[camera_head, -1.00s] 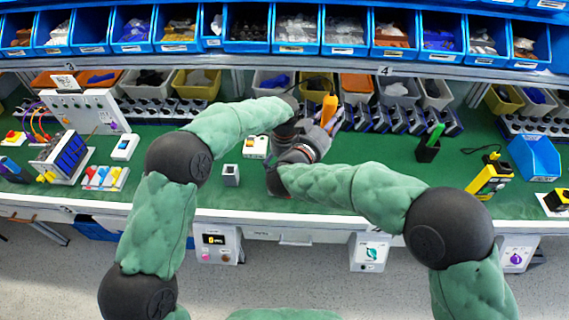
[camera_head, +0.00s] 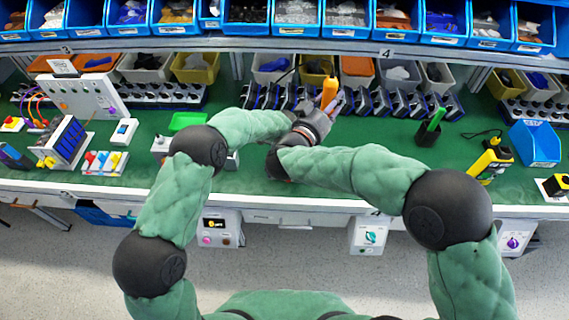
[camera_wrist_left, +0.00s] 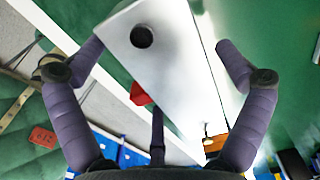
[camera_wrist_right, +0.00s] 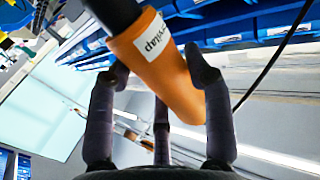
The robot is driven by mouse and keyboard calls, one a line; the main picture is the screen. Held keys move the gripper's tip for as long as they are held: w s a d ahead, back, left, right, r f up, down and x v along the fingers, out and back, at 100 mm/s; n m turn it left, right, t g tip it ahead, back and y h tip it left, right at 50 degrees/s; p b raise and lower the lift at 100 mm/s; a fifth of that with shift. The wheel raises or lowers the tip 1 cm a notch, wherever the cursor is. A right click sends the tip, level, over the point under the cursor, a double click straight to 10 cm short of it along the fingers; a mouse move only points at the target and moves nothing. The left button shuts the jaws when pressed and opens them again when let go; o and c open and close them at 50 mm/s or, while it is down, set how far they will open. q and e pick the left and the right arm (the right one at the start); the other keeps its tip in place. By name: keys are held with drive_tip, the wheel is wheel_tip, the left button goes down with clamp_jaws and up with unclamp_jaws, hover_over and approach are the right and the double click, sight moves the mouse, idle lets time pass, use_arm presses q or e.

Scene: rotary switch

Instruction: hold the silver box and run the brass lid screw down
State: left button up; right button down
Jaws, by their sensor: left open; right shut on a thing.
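My right gripper (camera_head: 325,108) is shut on the orange handle of a driver (camera_head: 329,91) above the back of the bench. In the right wrist view its fingers (camera_wrist_right: 160,68) close around the orange handle (camera_wrist_right: 165,75), and a dark shaft runs out at the top. My left gripper (camera_wrist_left: 158,50) is open, with its fingers on either side of a pale silver box (camera_wrist_left: 180,65) that has a round dark hole. I cannot tell whether they touch it. In the head view only a sliver of a grey box (camera_head: 233,160) shows beside my left arm. I cannot make out the brass lid screw.
A green mat (camera_head: 350,172) covers the bench, with bare room along its front right. A row of dark blue-edged units (camera_head: 410,103) and several bins stand behind. A black holder with a green pen (camera_head: 433,124) is at right, a coloured switch block (camera_head: 105,163) at left.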

use_arm(q)
drive_tip(key=shift+f, duration=0.1)
drive_tip(key=c, duration=1.6)
